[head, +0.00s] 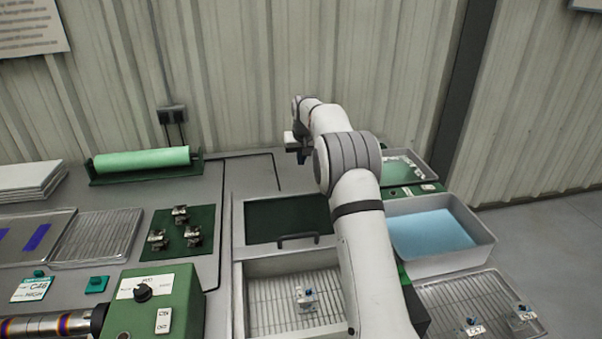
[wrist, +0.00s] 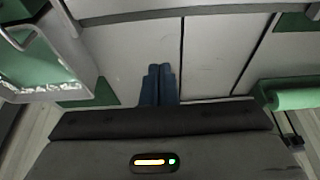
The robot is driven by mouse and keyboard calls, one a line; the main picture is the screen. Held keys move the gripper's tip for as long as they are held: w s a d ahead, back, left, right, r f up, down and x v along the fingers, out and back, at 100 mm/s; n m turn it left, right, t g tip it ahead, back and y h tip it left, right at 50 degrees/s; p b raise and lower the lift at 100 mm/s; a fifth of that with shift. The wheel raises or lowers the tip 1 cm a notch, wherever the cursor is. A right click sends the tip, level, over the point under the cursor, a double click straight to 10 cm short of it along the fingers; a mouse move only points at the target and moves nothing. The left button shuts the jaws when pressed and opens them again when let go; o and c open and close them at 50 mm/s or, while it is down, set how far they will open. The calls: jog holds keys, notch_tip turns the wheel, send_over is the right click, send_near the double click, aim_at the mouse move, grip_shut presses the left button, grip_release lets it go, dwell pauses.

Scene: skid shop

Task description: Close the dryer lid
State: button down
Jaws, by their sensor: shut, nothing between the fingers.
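A dark green panel with a dark bar handle, which looks like the dryer lid (head: 287,221), lies behind an open metal chamber (head: 248,262) in the head view. The chamber is uncovered, and a small part (head: 307,300) stands on the wire rack inside it. My arm hides the right side of both. My gripper (head: 299,150) is raised beyond the panel, near the back of the bench, apart from the handle. In the wrist view its blue fingers (wrist: 158,84) are together with nothing between them, above a pale bench surface.
A blue-filled tray (head: 440,262) stands right of my arm, and a smaller tray (head: 434,170) behind it. A green roll (head: 142,160) lies at back left. A green control box (head: 155,300) is front left. Parts sit on a green mat (head: 165,216). The wall is close behind.

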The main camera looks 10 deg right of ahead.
jog(key=f, duration=0.3)
jog(key=f+p, duration=0.1)
jog(key=f, duration=0.4)
jog(key=shift+w+f, duration=0.3)
jog(key=shift+w, duration=0.05)
jog(key=shift+s+f+p, duration=0.1)
jog(key=shift+s+p, duration=0.2)
jog(key=shift+s, duration=0.5)
jog(key=shift+s, duration=0.1)
